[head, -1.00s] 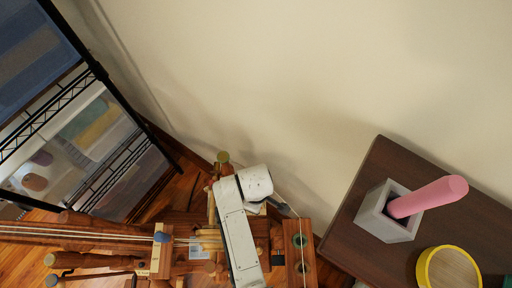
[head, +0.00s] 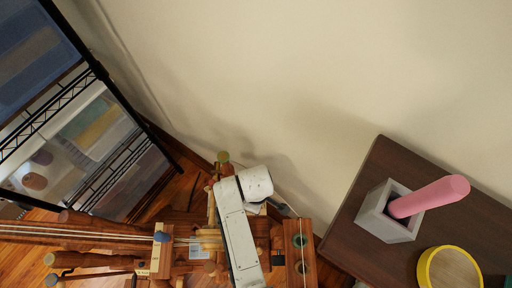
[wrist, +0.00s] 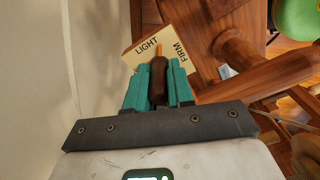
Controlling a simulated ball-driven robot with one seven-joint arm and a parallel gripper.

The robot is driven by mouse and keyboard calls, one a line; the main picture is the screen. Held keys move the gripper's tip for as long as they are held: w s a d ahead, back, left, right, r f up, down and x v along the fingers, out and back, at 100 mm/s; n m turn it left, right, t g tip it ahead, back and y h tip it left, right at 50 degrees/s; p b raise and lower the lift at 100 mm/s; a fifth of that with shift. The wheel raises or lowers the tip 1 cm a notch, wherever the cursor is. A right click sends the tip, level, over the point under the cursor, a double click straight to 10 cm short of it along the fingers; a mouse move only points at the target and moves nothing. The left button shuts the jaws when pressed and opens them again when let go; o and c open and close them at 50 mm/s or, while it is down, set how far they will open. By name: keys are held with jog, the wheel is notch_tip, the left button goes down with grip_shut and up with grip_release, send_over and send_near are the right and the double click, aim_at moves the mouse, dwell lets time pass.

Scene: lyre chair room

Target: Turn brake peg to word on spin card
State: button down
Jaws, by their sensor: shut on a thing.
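In the wrist view my gripper (wrist: 158,84) has its teal fingers shut on the dark brown brake peg (wrist: 158,80). An orange strip (wrist: 159,36) shows beyond the peg, between the two words on the card. The cream spin card (wrist: 134,58) lies just past the fingertips, with LIGHT on its left part and FIRM on its right part. Any other words on it are hidden behind the fingers and peg. In the head view my white arm reaches over the wooden spinning wheel (head: 160,260); my fingertips are hidden there.
A dark brown table (head: 378,160) at right carries a grey square holder (head: 388,228) with a pink rod (head: 430,197) and a yellow-rimmed round item (head: 424,268). A black wire rack (head: 100,70) stands at left. The pale wall (head: 300,80) is close behind the wheel.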

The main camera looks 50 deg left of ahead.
jog(key=shift+m, duration=0.4)
jog(key=m+p, duration=0.1)
jog(key=m, duration=0.3)
jog(key=shift+m+p, duration=0.35)
jog(key=shift+m, duration=0.05)
jog(key=m, duration=0.5)
jog(key=shift+m+p, duration=0.3)
jog(key=shift+p, duration=0.1)
jog(key=c, duration=1)
grip_release()
notch_tip(320, 180, up, 11)
jog(key=shift+f+p, duration=0.1)
jog(key=shift+p, duration=0.65)
